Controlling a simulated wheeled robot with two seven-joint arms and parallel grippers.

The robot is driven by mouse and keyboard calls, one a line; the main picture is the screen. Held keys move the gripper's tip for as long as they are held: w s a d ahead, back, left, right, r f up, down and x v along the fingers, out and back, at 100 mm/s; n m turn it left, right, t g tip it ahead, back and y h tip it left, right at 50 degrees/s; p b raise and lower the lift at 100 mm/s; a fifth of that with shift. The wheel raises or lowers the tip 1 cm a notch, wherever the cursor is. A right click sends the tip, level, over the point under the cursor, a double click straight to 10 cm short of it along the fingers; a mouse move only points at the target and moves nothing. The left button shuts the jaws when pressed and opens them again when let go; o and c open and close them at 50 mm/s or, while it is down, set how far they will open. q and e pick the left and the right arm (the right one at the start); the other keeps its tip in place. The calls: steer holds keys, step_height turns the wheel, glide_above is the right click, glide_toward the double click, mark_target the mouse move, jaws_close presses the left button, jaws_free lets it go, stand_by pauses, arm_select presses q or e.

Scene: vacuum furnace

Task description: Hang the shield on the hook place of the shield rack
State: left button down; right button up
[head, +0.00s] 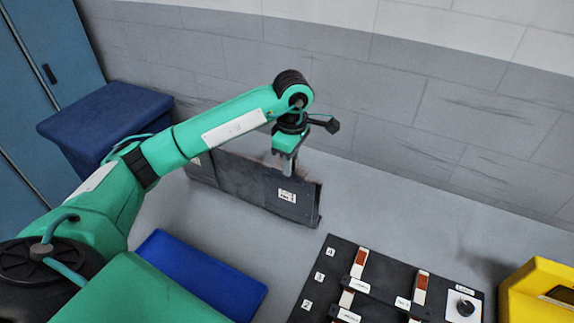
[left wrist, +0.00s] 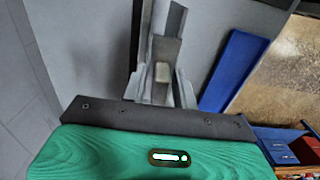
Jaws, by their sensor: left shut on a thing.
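My left gripper (head: 289,168) is above the table, at the top edge of a dark upright panel (head: 262,193) with a white square-patterned label. The panel looks like the shield rack, though shield and rack are hard to tell apart here. In the left wrist view, my left gripper (left wrist: 162,88) is shut on a narrow grey piece (left wrist: 167,50), which seems to be part of the shield. A dark strip runs close along its left side. Whether the shield touches a hook cannot be seen. My right gripper is not in view.
A blue mat or tray (head: 203,278) lies in front of the panel. A black board (head: 336,262) with red-and-white pieces and a knob lies front right, beside a yellow box (head: 540,292). A dark blue bin (head: 105,112) stands back left. The table right of the panel is clear.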

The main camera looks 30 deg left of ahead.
arm_select(q)
steer(key=shift+w, duration=1.3)
steer(key=shift+f+b, duration=1.5)
steer(key=shift+f, duration=0.15)
steer(key=c, duration=1)
jaws_free()
steer(key=shift+f, duration=0.1)
